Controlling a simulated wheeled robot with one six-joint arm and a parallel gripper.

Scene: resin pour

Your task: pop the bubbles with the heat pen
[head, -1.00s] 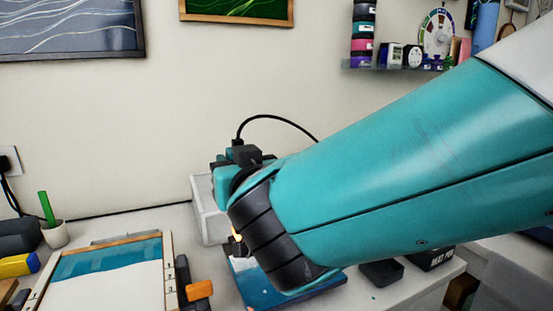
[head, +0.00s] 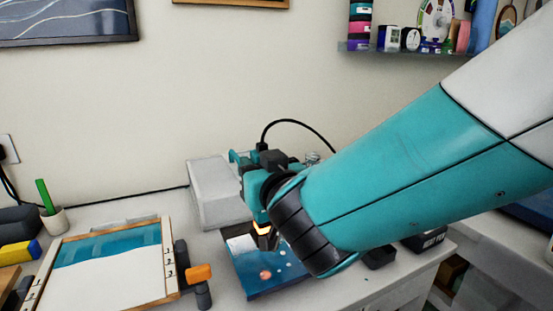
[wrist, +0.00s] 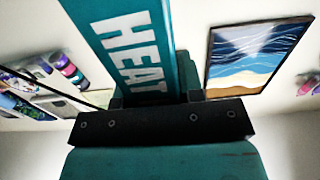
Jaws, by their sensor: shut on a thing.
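The heat pen (wrist: 130,45) is a teal bar with white letters reading HEAT, large in the wrist view. My gripper (wrist: 155,97) is shut on it. In the head view my gripper (head: 264,238) points down over the blue and white resin panel (head: 255,287), with an orange glow beside its dark end. Which part of the pen shows there, I cannot tell. The panel carries a pinkish round spot (head: 265,274) and small pale spots (head: 282,253), perhaps bubbles. My arm hides the panel's right side. Contact between pen and panel cannot be made out.
A wood-framed tray (head: 110,285) with teal and white fill lies left, an orange-handled clamp (head: 199,273) at its side. A pale grey box (head: 212,192) stands behind the panel. A black cable (head: 300,122) arches behind my wrist. A cup (head: 54,221) with a green stick stands far left.

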